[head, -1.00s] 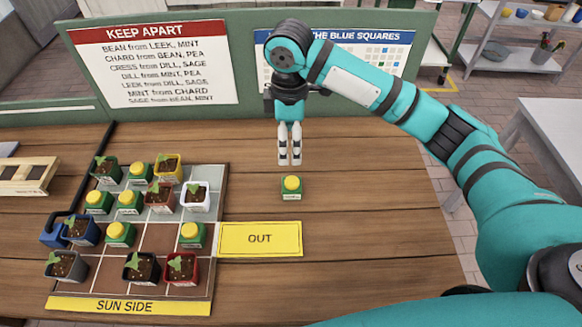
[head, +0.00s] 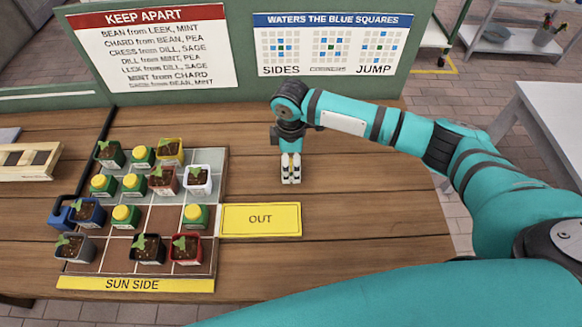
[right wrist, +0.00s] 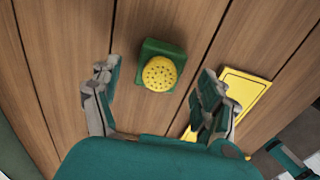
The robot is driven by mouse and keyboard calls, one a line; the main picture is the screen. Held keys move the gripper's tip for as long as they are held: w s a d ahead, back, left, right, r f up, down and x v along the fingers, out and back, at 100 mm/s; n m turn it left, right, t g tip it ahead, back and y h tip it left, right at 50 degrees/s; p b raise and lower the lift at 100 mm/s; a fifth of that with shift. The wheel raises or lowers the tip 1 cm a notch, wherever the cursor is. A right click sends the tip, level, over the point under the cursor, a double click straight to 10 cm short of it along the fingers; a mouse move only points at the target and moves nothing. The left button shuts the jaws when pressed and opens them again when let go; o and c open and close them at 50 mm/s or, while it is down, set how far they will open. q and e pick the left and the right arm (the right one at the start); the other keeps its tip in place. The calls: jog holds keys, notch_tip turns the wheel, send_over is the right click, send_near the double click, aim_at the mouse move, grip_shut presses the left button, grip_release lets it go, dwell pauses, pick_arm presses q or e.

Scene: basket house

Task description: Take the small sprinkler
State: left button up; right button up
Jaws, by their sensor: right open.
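A sprinkler (right wrist: 160,73), a green block with a round yellow dotted top, stands alone on the wooden table. In the right wrist view it lies between the spread fingers of my right gripper (right wrist: 157,82), slightly beyond the tips, with no visible contact. In the head view my right gripper (head: 290,182) points down over that spot and hides the sprinkler. Several similar green-and-yellow sprinklers stand in the planting grid at left, such as one at its right edge (head: 195,216). My left gripper is not in view.
The planting grid (head: 215,160) holds several potted seedlings among the sprinklers. A yellow OUT card (head: 261,219) lies in front of my right gripper. A KEEP APART sign (head: 152,50) and a blue squares sign (head: 333,45) stand at the back. The table right of the gripper is clear.

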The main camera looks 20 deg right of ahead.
jog(key=shift+f, duration=1.35)
jog(key=c, duration=1.2)
jog(key=shift+c, duration=0.8)
jog(key=shift+r, duration=0.15)
